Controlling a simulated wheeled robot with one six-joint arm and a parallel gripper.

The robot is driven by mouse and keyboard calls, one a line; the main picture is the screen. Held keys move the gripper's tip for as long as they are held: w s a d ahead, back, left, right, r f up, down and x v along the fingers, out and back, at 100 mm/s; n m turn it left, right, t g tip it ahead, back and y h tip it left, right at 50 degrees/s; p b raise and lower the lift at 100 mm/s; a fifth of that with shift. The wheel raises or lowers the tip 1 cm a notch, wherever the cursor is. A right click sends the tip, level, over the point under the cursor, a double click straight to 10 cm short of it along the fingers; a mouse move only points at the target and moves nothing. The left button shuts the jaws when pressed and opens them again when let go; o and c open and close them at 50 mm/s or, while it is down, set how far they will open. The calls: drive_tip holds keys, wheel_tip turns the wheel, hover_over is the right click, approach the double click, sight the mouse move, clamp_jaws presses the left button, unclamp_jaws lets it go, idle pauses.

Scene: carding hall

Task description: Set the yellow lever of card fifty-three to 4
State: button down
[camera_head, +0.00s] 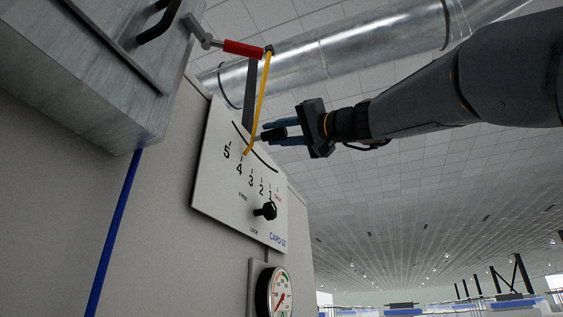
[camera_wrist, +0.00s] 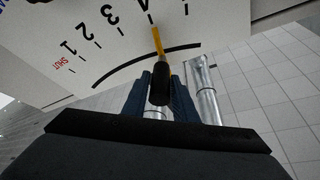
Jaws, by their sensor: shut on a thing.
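The white lever plate (camera_head: 210,190) carries a scale from SHUT through 1 to 5 and a blue CARD label, whose number is small but looks like 53. The yellow lever (camera_wrist: 157,42) ends in a black grip (camera_wrist: 160,87). In the wrist view it lines up with the mark by 4. My gripper (camera_head: 273,134) is shut on the black grip, with a blue finger on either side; it also shows in the wrist view (camera_wrist: 160,95). A black knob (camera_head: 267,210) sits below the scale, by the words FREE and LOCK; its setting is hard to read.
A red-handled crank (camera_head: 243,49) sticks out above the plate, with a yellow strip (camera_head: 263,95) running down from its end past the plate's edge. A gauge (camera_head: 277,291) is below. A grey metal housing (camera_head: 80,70) is at upper left. Open space lies to the right.

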drive_tip(key=c, duration=1.4)
unclamp_jaws()
drive_tip(key=shift+w, duration=0.1)
drive_tip(key=shift+c, duration=0.2)
drive_tip(key=shift+d, duration=0.1)
drive_tip(key=b+v, duration=0.4)
drive_tip(key=v, duration=0.2)
drive_tip(key=shift+f, duration=0.1)
drive_tip(key=shift+b+v, duration=0.3)
drive_tip(key=shift+v, duration=0.6)
